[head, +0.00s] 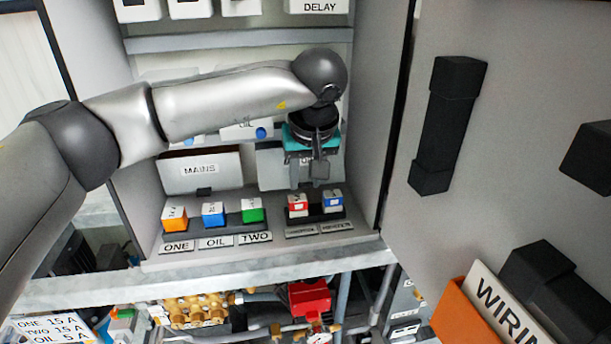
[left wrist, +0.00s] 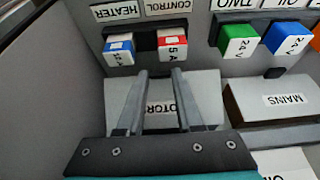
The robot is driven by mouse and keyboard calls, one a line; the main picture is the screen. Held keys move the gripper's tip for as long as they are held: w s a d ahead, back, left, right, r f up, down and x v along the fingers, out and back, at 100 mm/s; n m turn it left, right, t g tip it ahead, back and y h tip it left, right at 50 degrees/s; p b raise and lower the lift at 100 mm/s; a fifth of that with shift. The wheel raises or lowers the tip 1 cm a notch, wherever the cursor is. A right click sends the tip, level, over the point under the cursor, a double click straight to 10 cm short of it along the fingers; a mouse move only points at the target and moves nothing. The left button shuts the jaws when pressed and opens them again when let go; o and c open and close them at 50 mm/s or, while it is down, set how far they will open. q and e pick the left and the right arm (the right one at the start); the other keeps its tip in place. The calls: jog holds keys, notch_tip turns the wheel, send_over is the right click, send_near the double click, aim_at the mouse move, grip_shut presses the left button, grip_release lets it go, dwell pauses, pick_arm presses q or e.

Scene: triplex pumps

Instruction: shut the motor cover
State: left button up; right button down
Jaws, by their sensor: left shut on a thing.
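The motor cover (left wrist: 205,95) is a pale panel with a MOTOR label partly hidden by my fingers. In the head view its pale face (head: 268,170) shows beside my left gripper (head: 320,178), which hides part of it. My left gripper (left wrist: 160,72) is shut on the motor cover at its edge by the fuse row. The fingers stand slightly apart, and the part between their tips is hard to make out. I cannot tell how far the cover is tilted. My right gripper is not in view.
The MAINS cover (head: 200,172) is beside the motor cover. Orange (head: 174,217), blue (head: 213,214), green (head: 252,210), red (head: 297,205) and another blue block (head: 333,201) stand close in front. The cabinet's side wall (head: 372,120) is close on the right.

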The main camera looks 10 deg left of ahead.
pick_arm(q)
grip_shut()
dwell(0.8)
